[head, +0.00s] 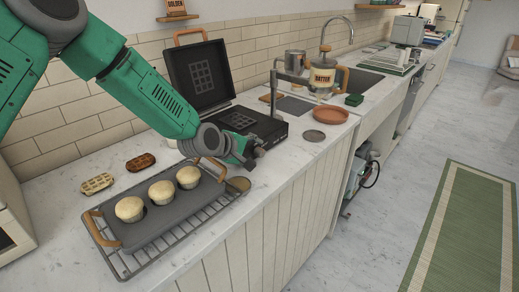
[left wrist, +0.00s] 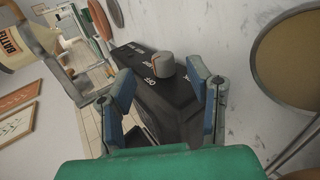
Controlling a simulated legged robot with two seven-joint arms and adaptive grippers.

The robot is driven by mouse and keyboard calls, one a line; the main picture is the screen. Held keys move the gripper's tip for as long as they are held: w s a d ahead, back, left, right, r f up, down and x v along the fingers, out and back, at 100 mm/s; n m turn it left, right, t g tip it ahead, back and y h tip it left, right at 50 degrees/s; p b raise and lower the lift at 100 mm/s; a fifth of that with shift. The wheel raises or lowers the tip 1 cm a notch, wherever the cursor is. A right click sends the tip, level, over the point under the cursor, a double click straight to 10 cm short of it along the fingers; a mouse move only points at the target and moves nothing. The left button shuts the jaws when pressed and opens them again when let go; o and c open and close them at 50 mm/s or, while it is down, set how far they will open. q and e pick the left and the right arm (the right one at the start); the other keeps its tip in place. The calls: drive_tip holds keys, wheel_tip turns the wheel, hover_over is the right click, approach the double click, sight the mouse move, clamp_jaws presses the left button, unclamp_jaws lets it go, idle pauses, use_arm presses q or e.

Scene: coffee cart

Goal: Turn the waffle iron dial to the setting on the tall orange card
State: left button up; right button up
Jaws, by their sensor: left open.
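The waffle iron (head: 270,128) stands open on the counter, its black lid (head: 200,78) raised against the wall. Its grey dial (left wrist: 165,64) shows in the left wrist view on a dark front panel, with an orange pointer line and white labels around it, one reading OFF. The other labels are partly hidden or too small to read. An orange-brown card (head: 176,7) reading GOLDEN stands on the wall shelf, cut off by the top edge. My left gripper (head: 255,153) is open at the iron's front, its fingers either side of the dial, apparently not touching it. My right gripper is out of view.
A tray with three pale muffins (head: 131,209) sits on a wire rack (head: 180,232) below the left arm. Two waffles (head: 140,162) lie behind. A batter jug (head: 323,78), terracotta dish (head: 330,115) and grey disc (head: 314,136) stand right of the iron.

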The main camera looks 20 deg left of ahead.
use_arm(q)
drive_tip(key=shift+s+r+p, duration=0.4)
drive_tip(key=shift+s+r, duration=0.05)
drive_tip(key=shift+r, duration=0.2)
drive_tip(key=shift+s+a+r, duration=0.1)
drive_tip(key=shift+s+r, duration=0.1)
drive_tip(key=shift+s, duration=0.05)
drive_tip(key=r+p+v, duration=0.1)
drive_tip(key=p+v, duration=0.5)
drive_tip(key=v, duration=0.2)
drive_tip(key=shift+w+p, duration=0.2)
drive_tip(key=shift+p, duration=0.15)
drive_tip(key=shift+r, duration=0.15)
